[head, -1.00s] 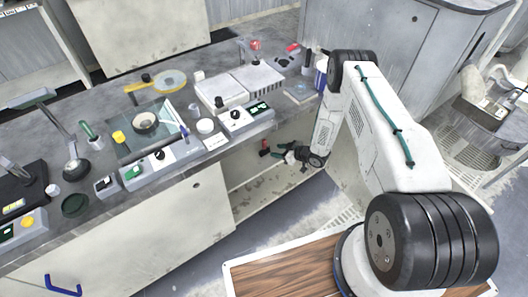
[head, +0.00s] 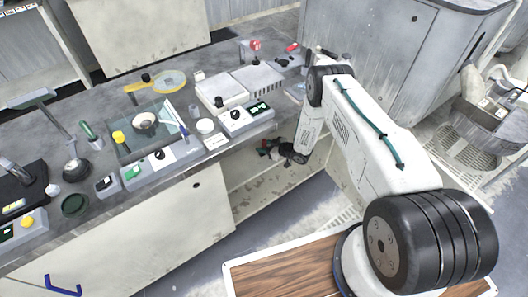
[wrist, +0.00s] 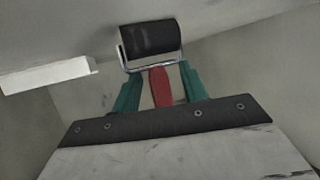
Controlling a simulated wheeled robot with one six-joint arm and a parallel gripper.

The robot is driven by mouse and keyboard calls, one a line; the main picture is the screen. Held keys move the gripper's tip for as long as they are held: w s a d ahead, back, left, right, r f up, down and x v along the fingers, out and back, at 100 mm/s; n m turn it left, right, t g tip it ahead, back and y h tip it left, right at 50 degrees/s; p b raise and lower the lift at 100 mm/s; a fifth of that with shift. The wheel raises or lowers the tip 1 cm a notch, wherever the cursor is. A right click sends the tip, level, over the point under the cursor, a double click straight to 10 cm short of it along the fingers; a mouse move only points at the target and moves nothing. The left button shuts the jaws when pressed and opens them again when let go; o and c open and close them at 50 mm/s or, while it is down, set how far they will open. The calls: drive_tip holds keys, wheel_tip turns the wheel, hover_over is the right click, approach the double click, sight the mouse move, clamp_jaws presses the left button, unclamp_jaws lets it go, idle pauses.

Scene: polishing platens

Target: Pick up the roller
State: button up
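The roller has a black drum (wrist: 151,39), a wire frame and a red handle (wrist: 161,86). It is inside the open bay under the bench, where only a small red part (head: 264,147) shows in the head view. My gripper (wrist: 159,75) has green fingers, one on each side of the red handle in the wrist view. Gaps show between the fingers and the handle, so it looks open around it. In the head view my gripper (head: 270,152) is beside the red part, and my arm hides some of the bay.
The bench top (head: 107,168) above the bay carries several instruments and tools. A white bar-like piece (wrist: 48,75) is left of the roller in the wrist view. Bay walls lie close around. A grey cabinet (head: 385,50) stands behind my arm.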

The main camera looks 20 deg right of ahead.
clamp_jaws()
drive_tip(key=shift+r, duration=0.1)
